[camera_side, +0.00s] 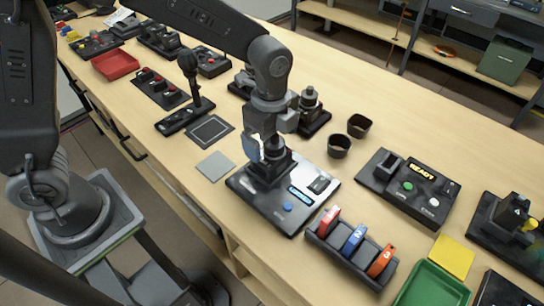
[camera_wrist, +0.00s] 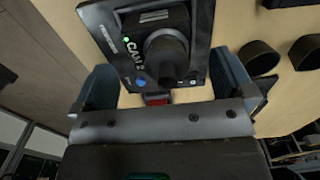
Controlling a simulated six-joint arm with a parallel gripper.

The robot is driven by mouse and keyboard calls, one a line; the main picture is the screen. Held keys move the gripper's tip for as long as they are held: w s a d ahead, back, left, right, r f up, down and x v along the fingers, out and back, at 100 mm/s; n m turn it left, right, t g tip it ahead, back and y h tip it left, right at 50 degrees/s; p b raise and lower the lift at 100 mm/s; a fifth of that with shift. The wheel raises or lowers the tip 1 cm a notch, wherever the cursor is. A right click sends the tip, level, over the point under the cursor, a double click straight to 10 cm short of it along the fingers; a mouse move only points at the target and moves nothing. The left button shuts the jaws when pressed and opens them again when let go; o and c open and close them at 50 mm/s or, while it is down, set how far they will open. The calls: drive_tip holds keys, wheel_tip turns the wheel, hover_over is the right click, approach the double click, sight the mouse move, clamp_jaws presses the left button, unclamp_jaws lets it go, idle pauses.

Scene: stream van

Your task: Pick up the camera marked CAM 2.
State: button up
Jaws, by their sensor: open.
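A black camera (camera_side: 270,171) with a thick round barrel stands on a flat panel (camera_side: 240,188) in the middle of the bench. In the wrist view the camera (camera_wrist: 166,52) is at top centre, and the white lettering CAM 2 shows to the left of its barrel. The panel (camera_wrist: 92,18) is behind it, with a blue button and a green light. My gripper (camera_side: 262,150) is directly above the camera in the side view and partly hides it. In the wrist view my gripper (camera_wrist: 166,78) is open, one finger on each side of the camera. Contact cannot be seen.
A rack (camera_side: 350,262) with red, blue and orange numbered pieces stands at the panel's front right. Two dark cups (camera_side: 340,147) and a box with a lit display (camera_side: 408,185) are to the right. A grey square (camera_side: 216,166) and joystick unit (camera_side: 186,115) are left.

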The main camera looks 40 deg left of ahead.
sight(272, 157)
wheel_tip(272, 157, down, 4)
drive_tip(key=shift+s+d+r, duration=0.1)
drive_tip(key=shift+r, duration=0.1)
drive_tip(key=c, duration=1.2)
drive_tip(key=shift+r, duration=0.1)
drive_tip(key=shift+c, duration=0.5)
drive_tip(key=shift+r, duration=0.1)
